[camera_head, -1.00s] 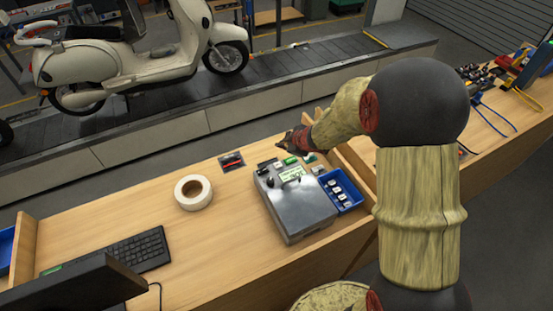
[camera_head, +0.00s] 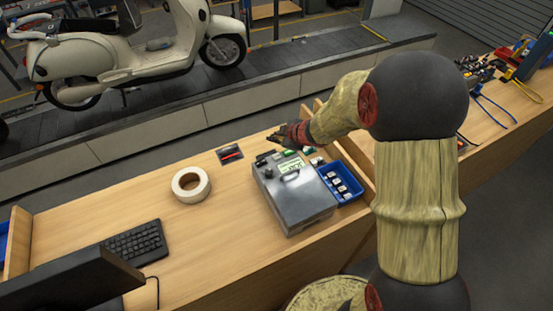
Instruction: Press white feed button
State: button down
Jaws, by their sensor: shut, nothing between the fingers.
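A grey metal machine (camera_head: 300,203) with a lit display (camera_head: 291,167) stands on the wooden bench. Small pieces line its far edge: black ones at the left, a green one (camera_head: 289,152), a dark green one (camera_head: 308,150) and a small whitish one (camera_head: 317,161) at the right. I cannot tell for sure whether the whitish one is the white feed button. My gripper (camera_head: 275,136) is shut and empty. It reaches in from the right and, in the picture, lies just beyond the machine's far edge. Contact with anything cannot be made out.
A blue bin (camera_head: 354,196) with several small white-topped pieces sits against the machine's right side, by a wooden divider (camera_head: 352,160). A tape roll (camera_head: 177,187), a keyboard (camera_head: 138,243) and a dark card with a red item (camera_head: 229,154) lie left. A scooter stands on the conveyor (camera_head: 160,128) behind.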

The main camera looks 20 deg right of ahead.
jog(key=b, duration=0.5)
send_over(275, 158)
notch_tip(275, 158, down, 6)
jog(key=shift+w+r, duration=0.1)
jog(key=shift+r, duration=0.15)
jog(key=shift+f, duration=0.6)
jog(key=shift+f+b, duration=0.1)
jog(key=shift+b, duration=0.2)
jog(key=shift+f, duration=0.3)
jog(key=shift+f+b, duration=0.4)
jog(key=shift+f, duration=0.05)
dwell(0.8)
jog(key=shift+r, duration=0.1)
jog(key=shift+r+p, duration=0.8)
jog(key=shift+p, duration=0.25)
